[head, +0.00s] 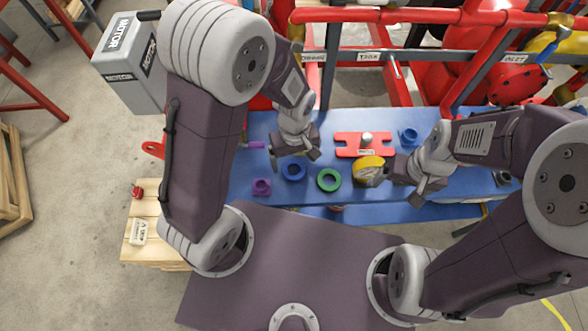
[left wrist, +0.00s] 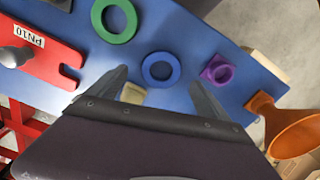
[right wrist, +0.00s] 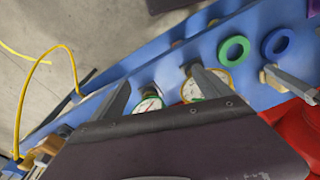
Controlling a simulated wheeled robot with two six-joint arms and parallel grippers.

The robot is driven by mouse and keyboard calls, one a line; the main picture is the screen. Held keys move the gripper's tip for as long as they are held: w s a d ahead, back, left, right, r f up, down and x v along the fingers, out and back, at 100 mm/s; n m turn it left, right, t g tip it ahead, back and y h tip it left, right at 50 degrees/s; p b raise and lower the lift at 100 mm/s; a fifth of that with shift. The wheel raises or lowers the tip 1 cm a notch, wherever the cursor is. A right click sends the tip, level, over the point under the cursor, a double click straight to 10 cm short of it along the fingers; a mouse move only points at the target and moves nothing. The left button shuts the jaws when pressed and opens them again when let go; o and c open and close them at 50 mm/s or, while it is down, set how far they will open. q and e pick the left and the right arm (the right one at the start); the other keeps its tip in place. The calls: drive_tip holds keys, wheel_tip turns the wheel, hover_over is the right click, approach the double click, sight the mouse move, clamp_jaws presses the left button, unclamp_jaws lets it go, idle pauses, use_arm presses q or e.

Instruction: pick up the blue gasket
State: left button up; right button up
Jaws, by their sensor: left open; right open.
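The blue gasket (head: 284,173) is a flat ring lying on the blue bench (head: 240,133), left of a green ring (head: 319,181). My left gripper (head: 292,157) is open and empty, just behind and above the gasket. In the left wrist view the gasket (left wrist: 147,70) shows whole, beyond and between the open fingertips; nothing touches it visibly. It also shows in the right wrist view (right wrist: 267,49), at upper right, away from that gripper. My right gripper (head: 393,188) is open near a yellow round object (head: 369,165), with gauges (right wrist: 190,90) showing beyond its fingers.
A purple square piece (head: 261,186) lies to the gasket's left. A red slotted plate (head: 350,150) marked PN10 lies behind the green ring. Another blue piece (head: 408,135) stands at back right. An orange funnel (left wrist: 298,124) is at the left wrist view's right. Red pipes run behind the bench.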

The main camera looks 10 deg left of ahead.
sight(294, 168)
use_arm(q)
wheel_tip(294, 168, down, 3)
drive_tip(key=shift+a+f, duration=0.1)
drive_tip(key=shift+a, duration=0.05)
drive_tip(key=shift+w+f, duration=0.15)
drive_tip(key=shift+f, duration=0.2)
drive_tip(key=shift+r, duration=0.1)
drive_tip(key=c, duration=1.5)
drive_tip(key=shift+o, duration=0.2)
drive_tip(key=shift+r, duration=0.1)
